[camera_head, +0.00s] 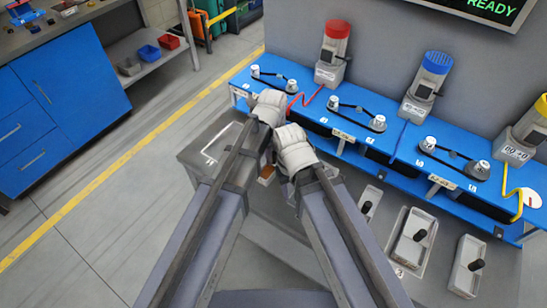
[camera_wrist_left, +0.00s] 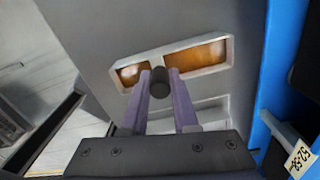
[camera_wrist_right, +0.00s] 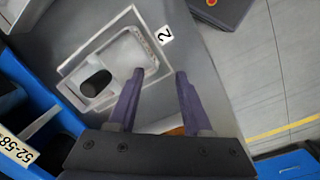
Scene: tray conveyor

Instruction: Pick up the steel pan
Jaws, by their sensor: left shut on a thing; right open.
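In the left wrist view, my left gripper (camera_wrist_left: 160,76) is shut on the dark knob (camera_wrist_left: 160,90) of a pale grey tray (camera_wrist_left: 226,50) with amber contents in two compartments. In the right wrist view, a steel pan (camera_wrist_right: 132,50) with a black knob (camera_wrist_right: 97,84) sits inside a pale outline beside a label "2". My right gripper (camera_wrist_right: 160,74) is open and empty over that surface, with its fingers to the right of the knob and apart from it. In the head view, both fingertips are hidden behind my wrists.
Three grey trays with dark knobs (camera_head: 363,213) (camera_head: 404,249) (camera_head: 462,278) stand at the lower right. A blue bench (camera_head: 395,148) carries red (camera_head: 335,45), blue (camera_head: 424,80) and yellow-topped (camera_head: 520,140) canisters. My wrists are close together. Floor left of the grey platform (camera_head: 193,155) is clear.

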